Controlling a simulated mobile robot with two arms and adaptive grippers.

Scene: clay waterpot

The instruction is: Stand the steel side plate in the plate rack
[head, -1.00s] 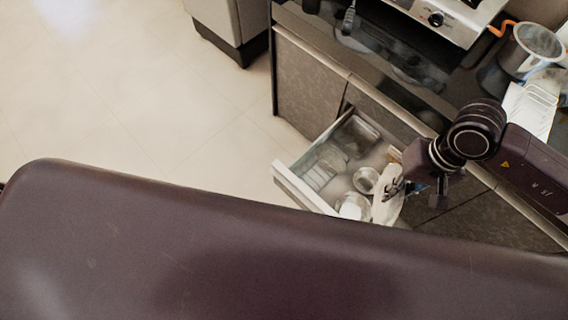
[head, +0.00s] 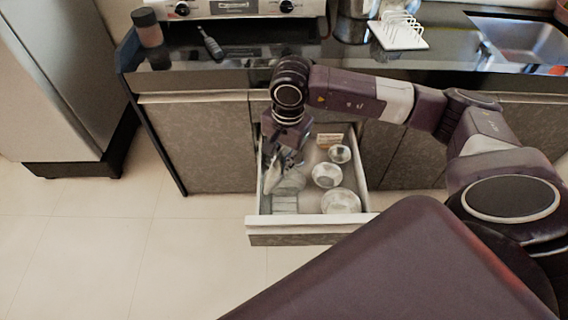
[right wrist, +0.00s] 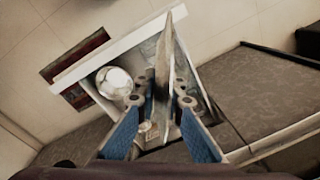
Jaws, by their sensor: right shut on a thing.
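The steel side plate (head: 271,178) is held by my right gripper (head: 284,160) above the left part of the open drawer. In the right wrist view the plate (right wrist: 164,62) stands edge-on between the two fingers of my right gripper (right wrist: 160,99), which are shut on it. The plate rack (head: 398,31) is a white wire rack on the dark counter, at the top right of the head view, well away from the plate. My left gripper is not in view.
The open drawer (head: 310,222) holds several metal bowls, including one at the front (head: 341,201), and clear containers. The dark counter (head: 345,57) carries a stove (head: 232,9) and a sink (head: 520,42). Counter shows free beside the rack. A fridge (head: 45,80) stands at left.

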